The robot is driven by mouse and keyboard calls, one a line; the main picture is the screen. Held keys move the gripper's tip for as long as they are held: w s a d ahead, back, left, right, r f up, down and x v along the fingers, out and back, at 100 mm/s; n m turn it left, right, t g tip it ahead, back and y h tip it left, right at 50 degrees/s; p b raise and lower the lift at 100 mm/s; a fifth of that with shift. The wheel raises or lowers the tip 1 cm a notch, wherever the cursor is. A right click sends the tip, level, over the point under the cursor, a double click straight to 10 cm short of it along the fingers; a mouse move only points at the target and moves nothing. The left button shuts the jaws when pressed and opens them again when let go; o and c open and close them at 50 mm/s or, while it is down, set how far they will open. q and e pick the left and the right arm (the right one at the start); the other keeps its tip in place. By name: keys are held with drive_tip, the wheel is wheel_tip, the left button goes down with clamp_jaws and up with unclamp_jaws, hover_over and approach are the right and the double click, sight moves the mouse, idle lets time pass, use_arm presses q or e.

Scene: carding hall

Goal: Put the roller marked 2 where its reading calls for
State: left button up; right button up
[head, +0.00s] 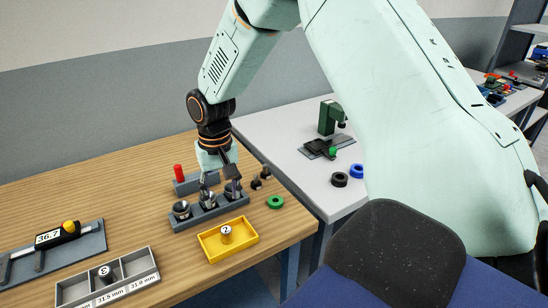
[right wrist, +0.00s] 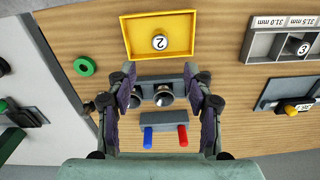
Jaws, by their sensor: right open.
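The roller marked 2 (head: 226,233) stands upright in a yellow tray (head: 247,248); its number also shows in the right wrist view (right wrist: 160,42). My right gripper (head: 222,188) is open and empty, above the blue-grey rack (head: 190,223) with metal cups, behind the yellow tray. In the right wrist view its fingers (right wrist: 160,76) stand either side of two cups, with the roller beyond the fingertips. A grey tray (head: 70,295) has labelled compartments; 31.5 mm is legible. A gauge (head: 48,238) shows a number like 36.2, its last digit unclear. My left gripper is not in view.
A roller marked 3 (head: 105,273) stands in the grey tray's middle compartment. A block with a red peg (right wrist: 183,135) and a blue peg (right wrist: 148,137) is behind the rack. A green ring (head: 275,202) lies right of it. A grey table (head: 300,190) adjoins on the right.

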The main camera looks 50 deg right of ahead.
drive_tip(key=s+a+f+n, duration=0.1)
drive_tip(key=s+a+f, duration=0.3)
drive_tip(key=s+f, duration=0.4)
drive_tip(key=s+a+f+n, duration=0.1)
drive_tip(key=s+a+f, duration=0.2)
drive_tip(key=s+f, duration=0.5)
drive_tip(key=s+a+f+n, duration=0.1)
drive_tip(key=s+f, duration=0.3)
drive_tip(key=s, duration=1.1)
drive_tip(key=shift+s+f, duration=0.2)
drive_tip(key=shift+s, duration=0.05)
wheel_tip(320, 180, down, 15)
drive_tip(key=b, duration=1.4)
drive_tip(key=shift+r+b, duration=0.15)
drive_tip(key=shift+b, duration=0.2)
